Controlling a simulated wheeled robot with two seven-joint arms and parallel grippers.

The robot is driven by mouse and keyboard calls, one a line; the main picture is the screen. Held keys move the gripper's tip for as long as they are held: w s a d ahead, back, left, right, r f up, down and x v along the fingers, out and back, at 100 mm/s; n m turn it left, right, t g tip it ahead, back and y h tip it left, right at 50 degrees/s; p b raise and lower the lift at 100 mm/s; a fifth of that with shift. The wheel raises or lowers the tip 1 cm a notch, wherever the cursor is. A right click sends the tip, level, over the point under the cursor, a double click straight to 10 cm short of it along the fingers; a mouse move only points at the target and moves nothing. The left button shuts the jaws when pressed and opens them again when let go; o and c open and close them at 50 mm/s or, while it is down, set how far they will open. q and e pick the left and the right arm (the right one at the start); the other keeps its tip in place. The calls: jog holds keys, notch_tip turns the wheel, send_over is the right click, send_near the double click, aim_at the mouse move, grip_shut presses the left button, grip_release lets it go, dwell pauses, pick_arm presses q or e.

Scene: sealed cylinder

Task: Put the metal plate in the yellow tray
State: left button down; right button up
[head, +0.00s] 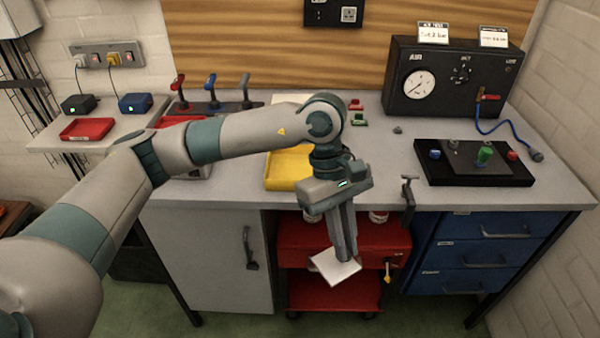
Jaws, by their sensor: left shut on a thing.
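My left gripper (345,252) points down in front of the bench's front edge and is shut on a pale, flat, square plate (332,268). The plate is held tilted, below the level of the bench top and in front of the red cart. The yellow tray (284,170) lies on the bench near its front edge, behind and to the left of the gripper. My left forearm and wrist hide part of the tray's back and right side. My right gripper is not in view.
A black board with fittings (473,163) and an air gauge box (445,85) stand at right. A red cart (300,240) is under the bench.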

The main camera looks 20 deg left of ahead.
pick_arm(q)
jog(key=s+a+f+m+g+y, duration=0.1)
jog(key=a+f+m+y, duration=0.2)
jog(key=a+m, duration=0.7)
jog(key=a, duration=0.4)
jog(key=shift+s+a+g+y, duration=0.2)
jog(key=shift+a+g+y, duration=0.1)
jog(key=shift+g, duration=0.1)
